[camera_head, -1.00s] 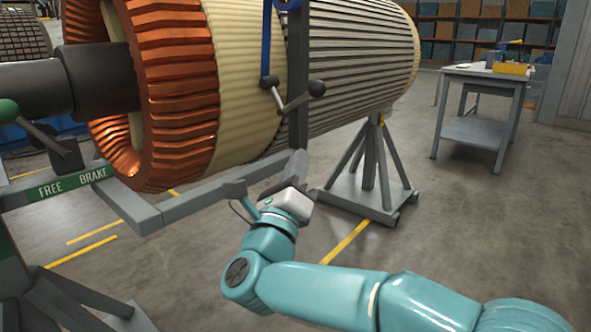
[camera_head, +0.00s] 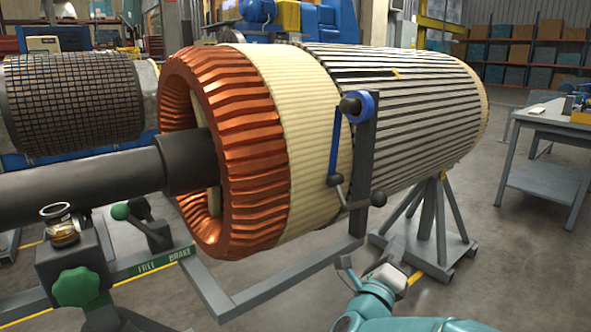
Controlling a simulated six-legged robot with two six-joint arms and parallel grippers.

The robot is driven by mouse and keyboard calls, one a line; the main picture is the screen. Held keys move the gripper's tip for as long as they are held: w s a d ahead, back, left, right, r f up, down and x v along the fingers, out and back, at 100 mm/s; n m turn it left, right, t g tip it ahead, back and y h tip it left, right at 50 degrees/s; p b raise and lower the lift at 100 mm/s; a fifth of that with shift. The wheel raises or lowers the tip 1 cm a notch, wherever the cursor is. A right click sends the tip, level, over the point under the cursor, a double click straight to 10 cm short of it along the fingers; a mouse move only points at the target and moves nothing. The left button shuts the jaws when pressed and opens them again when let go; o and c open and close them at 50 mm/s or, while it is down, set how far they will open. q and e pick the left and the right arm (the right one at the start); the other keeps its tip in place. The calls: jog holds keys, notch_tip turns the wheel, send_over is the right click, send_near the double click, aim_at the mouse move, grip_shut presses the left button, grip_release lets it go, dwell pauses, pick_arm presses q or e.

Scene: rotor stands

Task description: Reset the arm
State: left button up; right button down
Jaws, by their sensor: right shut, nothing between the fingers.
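My right arm, teal, comes in at the bottom edge, right of centre. Its gripper (camera_head: 393,252) is dark grey with a pale wrist, and is shut and empty. The rotor has a copper-coloured end winding (camera_head: 235,150), a cream band and a slotted steel body. It lies level on its stands. My left gripper is not in view.
A grey post with a blue crank (camera_head: 338,130) rises beside the rotor. A grey support stand (camera_head: 425,250) is behind my gripper. A brake lever with a green knob (camera_head: 120,211) is at left. A workbench (camera_head: 545,180) stands right, with open floor before it.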

jog(key=s+d+f+n+g+y+p, duration=0.1)
jog(key=s+f+n+g+y+p, duration=0.25)
jog(key=f+n+p, duration=0.3)
jog(key=s+d+f+n+g+y+p, duration=0.1)
jog(key=s+f+n+g+y+p, duration=0.15)
jog(key=f+n+y+p, duration=0.4)
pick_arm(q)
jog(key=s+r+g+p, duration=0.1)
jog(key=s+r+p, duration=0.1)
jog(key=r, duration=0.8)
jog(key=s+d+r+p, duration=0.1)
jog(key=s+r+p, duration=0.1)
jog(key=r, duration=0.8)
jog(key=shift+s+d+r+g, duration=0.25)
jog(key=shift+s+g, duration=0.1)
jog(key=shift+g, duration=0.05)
pick_arm(e)
jog(key=s+a+f+n+g+y, duration=0.2)
jog(key=s+a+f+n+g, duration=0.1)
jog(key=s, duration=0.6)
jog(key=s+a+f+n+g+y, duration=0.1)
jog(key=s+a+f+n+g, duration=0.3)
jog(key=s+n, duration=0.3)
jog(key=s+a+f+n+g+y, duration=0.2)
jog(key=s+a+f+n+g, duration=0.2)
jog(key=s, duration=0.8)
jog(key=shift+s+f+n+y, duration=0.3)
jog(key=shift+s+f+n, duration=0.15)
jog(key=shift+n, duration=0.55)
jog(key=shift+w, duration=0.1)
